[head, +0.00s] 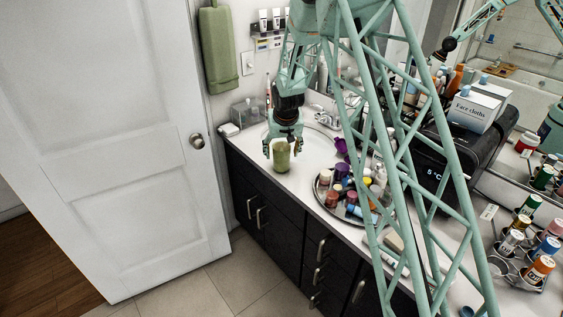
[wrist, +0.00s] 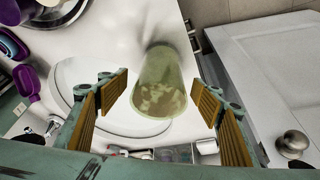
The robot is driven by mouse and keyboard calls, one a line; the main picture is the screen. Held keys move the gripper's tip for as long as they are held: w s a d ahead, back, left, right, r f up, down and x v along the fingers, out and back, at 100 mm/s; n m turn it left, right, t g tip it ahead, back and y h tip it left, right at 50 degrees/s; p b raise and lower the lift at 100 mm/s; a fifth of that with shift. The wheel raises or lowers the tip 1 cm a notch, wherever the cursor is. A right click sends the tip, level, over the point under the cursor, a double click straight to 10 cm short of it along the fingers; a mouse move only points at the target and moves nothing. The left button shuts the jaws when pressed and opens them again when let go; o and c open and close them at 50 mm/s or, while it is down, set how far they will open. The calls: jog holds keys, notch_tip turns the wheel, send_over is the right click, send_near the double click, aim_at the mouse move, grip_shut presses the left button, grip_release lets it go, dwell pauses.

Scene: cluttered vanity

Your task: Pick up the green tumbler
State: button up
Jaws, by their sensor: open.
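The green tumbler (head: 281,157) stands on the white vanity counter, at the front edge of the sink basin. In the wrist view my gripper (wrist: 163,103) is open, with a gap on both sides of the tumbler. I cannot tell how deep the fingers reach along it.
A round tray (head: 322,203) crowded with bottles stands to the right. Purple cups (head: 341,146) stand by the basin (head: 314,150). The faucet (head: 326,118) is behind. A clear box (head: 247,110) sits at the left. The white door (head: 115,140) is left of the counter.

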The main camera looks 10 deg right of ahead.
jog(key=shift+x, duration=1.5)
jog(key=shift+c, duration=0.2)
jog(key=c, duration=1.2)
jog(key=shift+o, duration=0.2)
jog(key=shift+r, duration=0.2)
jog(key=shift+r, duration=1.6)
jog(key=s+d+r+b, duration=0.1)
jog(key=s, duration=1.4)
jog(key=shift+s+d+r+b, duration=0.25)
jog(key=shift+s+d+b, duration=0.15)
jog(key=shift+w, duration=0.1)
